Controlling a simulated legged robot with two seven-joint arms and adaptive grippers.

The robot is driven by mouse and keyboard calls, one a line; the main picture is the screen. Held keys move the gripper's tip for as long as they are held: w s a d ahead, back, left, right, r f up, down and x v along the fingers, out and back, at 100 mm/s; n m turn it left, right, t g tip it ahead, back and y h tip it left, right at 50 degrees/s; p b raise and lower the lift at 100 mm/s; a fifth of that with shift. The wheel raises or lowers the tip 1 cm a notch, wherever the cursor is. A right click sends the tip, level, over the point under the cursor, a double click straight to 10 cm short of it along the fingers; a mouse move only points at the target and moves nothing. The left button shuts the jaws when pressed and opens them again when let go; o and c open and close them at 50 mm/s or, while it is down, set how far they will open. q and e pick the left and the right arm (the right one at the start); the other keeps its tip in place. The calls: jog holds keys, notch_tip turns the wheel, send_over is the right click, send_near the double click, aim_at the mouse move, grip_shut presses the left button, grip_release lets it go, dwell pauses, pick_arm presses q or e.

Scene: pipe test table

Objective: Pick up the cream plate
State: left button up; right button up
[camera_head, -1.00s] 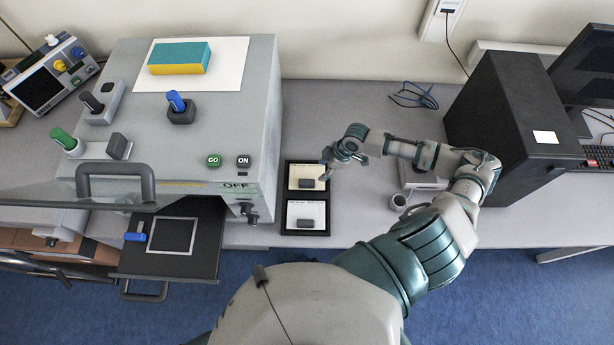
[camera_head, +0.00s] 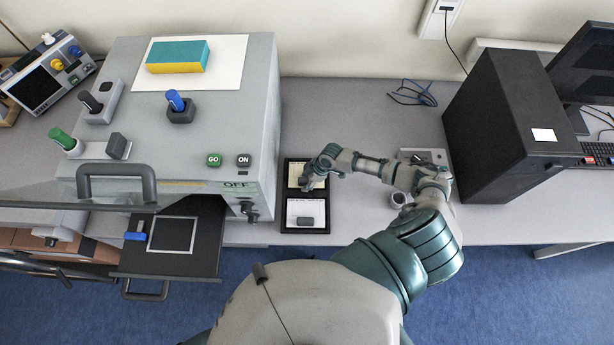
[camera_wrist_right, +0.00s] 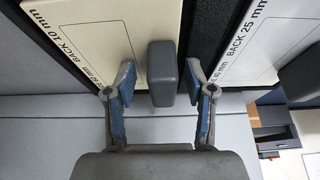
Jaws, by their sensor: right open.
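The cream plate (camera_wrist_right: 95,30), marked "BACK 10 mm", lies in the dark tray in the right wrist view. Its grey block handle (camera_wrist_right: 162,72) stands between the two blue-padded fingers of my right gripper (camera_wrist_right: 160,80). The fingers are open, with a gap on each side of the handle. In the head view my right gripper (camera_head: 308,181) is over the cream plate (camera_head: 294,173) and hides much of it. My left gripper is not in view.
A white plate (camera_head: 306,208) with a grey handle lies in the nearer slot of the black tray (camera_head: 284,200). A grey machine (camera_head: 225,120) stands left of the tray, with a sliding drawer (camera_head: 200,255) out in front. A black computer tower (camera_head: 505,125) stands at the right.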

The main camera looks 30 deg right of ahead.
jog(key=shift+s+a, duration=0.1)
jog(key=shift+a, duration=0.05)
grip_shut()
jog(key=shift+r, duration=0.1)
